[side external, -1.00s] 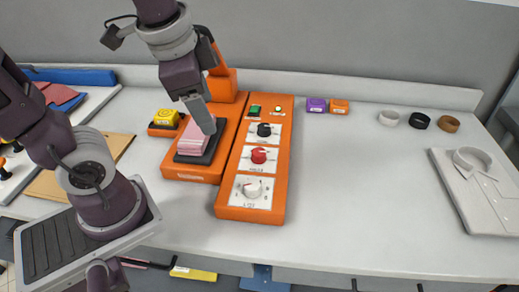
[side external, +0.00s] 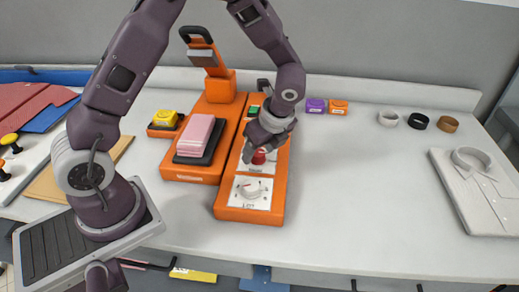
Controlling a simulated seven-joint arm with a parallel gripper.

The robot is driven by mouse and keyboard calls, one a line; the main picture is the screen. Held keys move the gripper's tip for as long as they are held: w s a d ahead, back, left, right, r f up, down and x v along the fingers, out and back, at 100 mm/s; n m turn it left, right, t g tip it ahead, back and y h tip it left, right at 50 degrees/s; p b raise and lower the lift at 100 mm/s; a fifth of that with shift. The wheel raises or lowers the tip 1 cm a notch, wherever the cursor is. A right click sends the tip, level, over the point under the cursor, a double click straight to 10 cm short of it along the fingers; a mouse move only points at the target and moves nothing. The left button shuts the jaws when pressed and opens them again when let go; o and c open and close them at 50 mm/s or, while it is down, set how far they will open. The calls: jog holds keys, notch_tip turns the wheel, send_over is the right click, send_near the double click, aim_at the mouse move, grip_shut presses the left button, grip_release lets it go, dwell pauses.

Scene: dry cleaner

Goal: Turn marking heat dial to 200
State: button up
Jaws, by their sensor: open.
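An orange control panel (side external: 223,205) stands in the middle of the table. Its red middle dial (side external: 259,157) shows partly beneath my gripper. The white lower dial (side external: 251,190) is in plain view. The upper black dial is hidden behind my wrist. The labels are too small to tell which dial is the marking heat dial, and I cannot read the red dial's setting. My gripper (side external: 259,152) points down over the red dial with its jaws open around or just above it. Contact cannot be made out.
Left of the panel is an orange press (side external: 178,172) with a pink stack (side external: 197,135) and a raised handle (side external: 202,45). A yellow item (side external: 165,117) sits beside it. Purple (side external: 316,106) and orange boxes (side external: 338,107) stand behind right.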

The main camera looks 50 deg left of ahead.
grip_shut()
jog(key=shift+n, duration=0.4)
jog(key=n+g, duration=0.1)
jog(key=n, duration=0.1)
jog(key=n+g, duration=0.1)
jog(key=n, duration=0.1)
jog(key=shift+w+n+h, duration=0.2)
jog(key=shift+n+h, duration=0.1)
jog(key=n+g, duration=0.1)
jog(key=n, duration=0.2)
jog(key=n+h, duration=0.1)
jog(key=n, duration=0.2)
jog(key=shift+w+a+g+h, duration=0.1)
jog(key=shift+a+g+h, duration=0.05)
jog(key=shift+g+h, duration=0.2)
jog(key=shift+n, duration=0.3)
grip_release()
